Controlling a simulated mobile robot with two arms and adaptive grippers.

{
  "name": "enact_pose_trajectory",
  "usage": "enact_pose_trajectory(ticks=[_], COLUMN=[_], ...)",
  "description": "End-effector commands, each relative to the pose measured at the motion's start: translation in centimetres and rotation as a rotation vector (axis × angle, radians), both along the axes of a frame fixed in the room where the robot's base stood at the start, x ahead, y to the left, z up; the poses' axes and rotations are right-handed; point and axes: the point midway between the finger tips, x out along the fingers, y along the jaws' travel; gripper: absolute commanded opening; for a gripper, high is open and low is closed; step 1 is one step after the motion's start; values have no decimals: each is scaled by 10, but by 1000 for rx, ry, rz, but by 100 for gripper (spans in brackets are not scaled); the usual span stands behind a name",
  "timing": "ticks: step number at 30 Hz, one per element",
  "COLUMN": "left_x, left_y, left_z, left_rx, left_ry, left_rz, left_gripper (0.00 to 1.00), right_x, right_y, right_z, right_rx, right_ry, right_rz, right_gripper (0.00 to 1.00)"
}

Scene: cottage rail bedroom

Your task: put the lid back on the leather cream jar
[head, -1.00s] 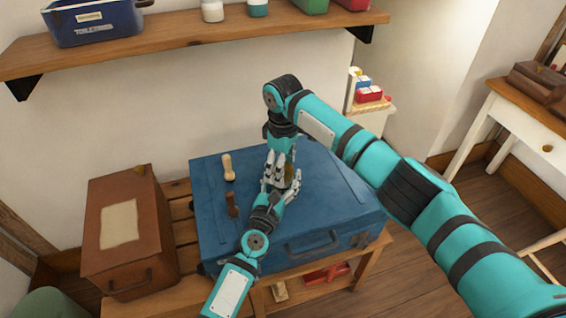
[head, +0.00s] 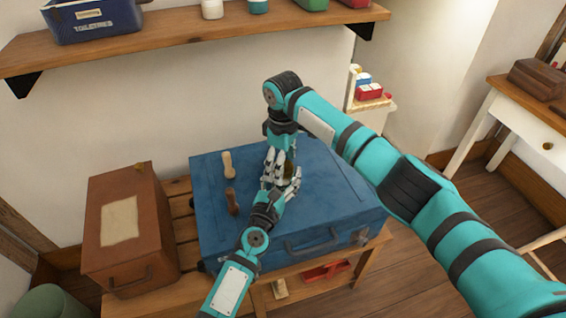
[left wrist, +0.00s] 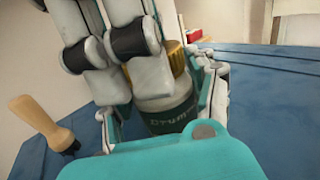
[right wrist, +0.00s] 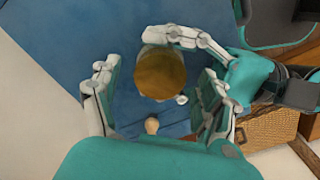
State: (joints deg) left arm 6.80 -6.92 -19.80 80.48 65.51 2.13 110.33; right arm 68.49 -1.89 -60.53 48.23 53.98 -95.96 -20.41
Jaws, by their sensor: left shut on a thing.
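The leather cream jar (left wrist: 168,112) stands upright over the blue trunk, with a dark green label partly hidden by fingers. My left gripper (head: 281,186) is shut on its sides, low down. The ribbed brass-coloured lid (left wrist: 177,62) is on top of the jar in the left wrist view; I cannot tell whether it is fully seated. From above, the lid (right wrist: 160,74) shows as a round disc in the right wrist view. My right gripper (right wrist: 157,86) points down around the lid, with its fingers apart and visible gaps beside the lid.
The blue trunk (head: 335,205) lies on a slatted wooden bench. A pale wooden-handled brush (head: 228,164) and a dark brown one (head: 232,201) are on its left part. A brown box (head: 130,235) stands to the left. A wall shelf (head: 190,32) runs above.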

Motion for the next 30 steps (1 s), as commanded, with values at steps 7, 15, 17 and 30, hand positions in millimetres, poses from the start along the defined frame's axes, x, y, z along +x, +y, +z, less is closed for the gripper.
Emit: enact_pose_trajectory(ticks=[7, 15, 17, 30], left_x=[0, 0, 0, 0], left_y=[0, 0, 0, 0], left_z=[0, 0, 0, 0], left_rx=[0, 0, 0, 0], left_ry=[0, 0, 0, 0], left_rz=[0, 0, 0, 0], left_gripper=[0, 0, 0, 0], right_x=[0, 1, 1, 0], right_y=[0, 0, 0, 0], right_z=[3, 46, 59, 119], right_rx=[0, 3, 1, 0], right_ry=[-1, -4, -4, 1], right_rz=[0, -1, 0, 0], right_gripper=[77, 77, 77, 77])
